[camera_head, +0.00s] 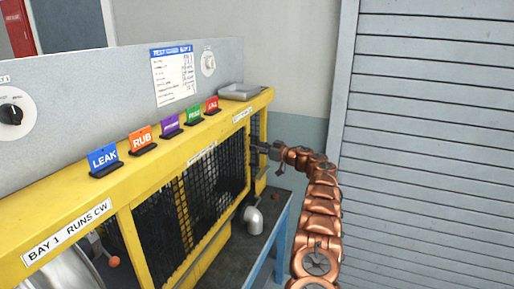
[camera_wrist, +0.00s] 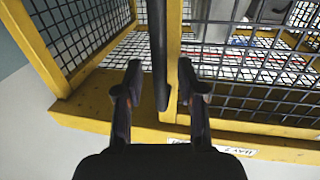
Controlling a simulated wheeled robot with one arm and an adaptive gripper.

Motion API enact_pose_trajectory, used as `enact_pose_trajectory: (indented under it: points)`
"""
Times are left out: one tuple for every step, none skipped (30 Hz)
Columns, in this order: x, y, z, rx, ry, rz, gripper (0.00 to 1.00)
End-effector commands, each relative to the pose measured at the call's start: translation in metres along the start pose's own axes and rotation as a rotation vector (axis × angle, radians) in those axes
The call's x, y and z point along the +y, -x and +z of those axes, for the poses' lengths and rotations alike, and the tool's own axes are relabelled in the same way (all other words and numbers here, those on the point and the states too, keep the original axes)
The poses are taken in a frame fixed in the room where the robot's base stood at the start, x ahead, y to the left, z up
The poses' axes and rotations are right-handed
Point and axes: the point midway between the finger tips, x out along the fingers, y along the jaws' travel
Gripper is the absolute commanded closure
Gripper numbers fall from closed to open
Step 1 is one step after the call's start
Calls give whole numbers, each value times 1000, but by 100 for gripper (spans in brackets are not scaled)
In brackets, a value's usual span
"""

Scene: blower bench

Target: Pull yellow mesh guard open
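The yellow mesh guard, a yellow frame with black wire mesh, fronts the bench enclosure in the head view (camera_head: 203,178). In the wrist view its mesh (camera_wrist: 255,65) fills the right side. A dark upright bar, which looks like a handle (camera_wrist: 158,45), stands in front of a yellow post. My gripper (camera_wrist: 159,80) is open, with one finger on each side of the bar and visible gaps to both. In the head view my gripper (camera_head: 262,148) is at the enclosure's far right end, small and dark. Whether it touches the bar there is too small to tell.
Coloured tags, including LEAK (camera_head: 104,159) and RUB (camera_head: 143,138), stand on the yellow top ledge near a grey tray (camera_head: 240,91). A grey slatted shutter (camera_head: 430,140) is at right. Open space lies before the bench.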

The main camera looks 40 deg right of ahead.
Motion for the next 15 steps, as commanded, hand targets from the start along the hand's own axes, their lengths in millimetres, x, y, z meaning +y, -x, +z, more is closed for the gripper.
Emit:
enact_pose_trajectory:
  points:
    - [0,3,-1,0,-1,1,61]
    - [0,4,-2,0,0,1,61]
    - [0,7,-2,1,1,1,61]
    - [0,9,-2,1,-1,2,61]
    - [0,11,-2,1,-1,2,61]
    - [0,14,-2,1,-1,2,61]
    - [0,16,-3,2,-2,2,61]
    - [0,18,-3,2,0,3,61]
    - [0,21,-2,3,-2,3,61]
    - [0,26,-2,2,-3,4,61]
    - [1,30,-1,1,-3,4,61]
    - [0,34,-1,1,-4,3,61]
    - [0,38,-2,2,-2,2,61]
    - [0,41,-3,3,0,1,61]
    - [-1,46,-4,4,0,-1,61]
